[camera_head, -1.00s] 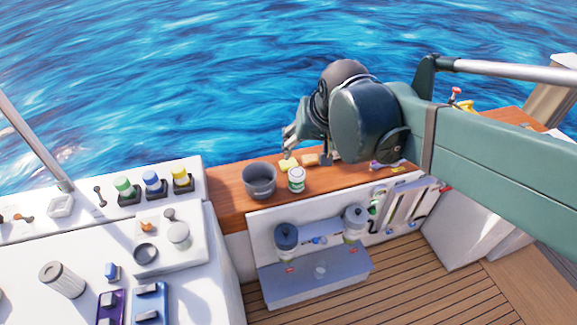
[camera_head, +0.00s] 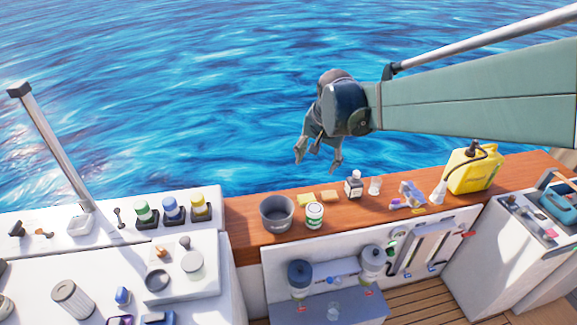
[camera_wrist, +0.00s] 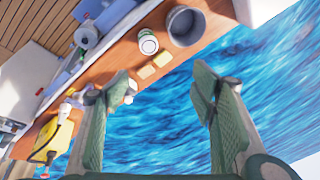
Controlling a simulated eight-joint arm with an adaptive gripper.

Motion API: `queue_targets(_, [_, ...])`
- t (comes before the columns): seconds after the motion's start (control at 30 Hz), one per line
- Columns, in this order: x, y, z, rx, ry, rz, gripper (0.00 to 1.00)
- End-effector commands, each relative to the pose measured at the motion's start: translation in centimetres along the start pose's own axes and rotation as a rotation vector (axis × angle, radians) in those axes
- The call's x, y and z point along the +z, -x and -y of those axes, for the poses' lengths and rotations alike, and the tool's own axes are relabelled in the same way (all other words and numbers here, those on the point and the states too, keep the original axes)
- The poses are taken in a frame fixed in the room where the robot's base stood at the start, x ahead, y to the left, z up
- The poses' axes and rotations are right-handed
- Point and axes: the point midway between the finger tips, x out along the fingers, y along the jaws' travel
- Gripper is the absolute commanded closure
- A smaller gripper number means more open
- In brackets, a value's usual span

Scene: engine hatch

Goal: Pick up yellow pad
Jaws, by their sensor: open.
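The yellow pad (camera_head: 306,200) lies flat on the wooden ledge, just right of the grey bucket and behind the white-green can. A tan pad (camera_head: 329,196) lies close to its right. In the wrist view the yellow pad (camera_wrist: 161,59) and the tan pad (camera_wrist: 145,72) show between my finger lines, beyond the fingertips. My gripper (camera_head: 318,160) is open and empty, pointing down, above and apart from the pads. In the wrist view its two fingers (camera_wrist: 163,84) are spread wide, with water and part of the ledge between them.
The grey bucket (camera_head: 277,213) and white-green can (camera_head: 314,214) stand near the pad. A dark bottle (camera_head: 353,185), a clear cup (camera_head: 375,186) and a yellow jug (camera_head: 474,168) stand farther right on the ledge (camera_head: 250,238). Open water lies behind it.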

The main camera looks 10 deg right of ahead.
Motion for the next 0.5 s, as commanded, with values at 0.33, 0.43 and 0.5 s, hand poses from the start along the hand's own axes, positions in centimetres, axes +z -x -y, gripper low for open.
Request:
queue_targets(0.33, [-3.6, -4.8, 2.0, 0.036, -0.129, 0.04, 0.43])
queue_targets(0.43, [-4.5, -6.3, 2.5, 0.047, -0.166, 0.05, 0.43])
queue_targets(0.5, [-5.2, -7.4, 2.8, 0.055, -0.192, 0.058, 0.43])
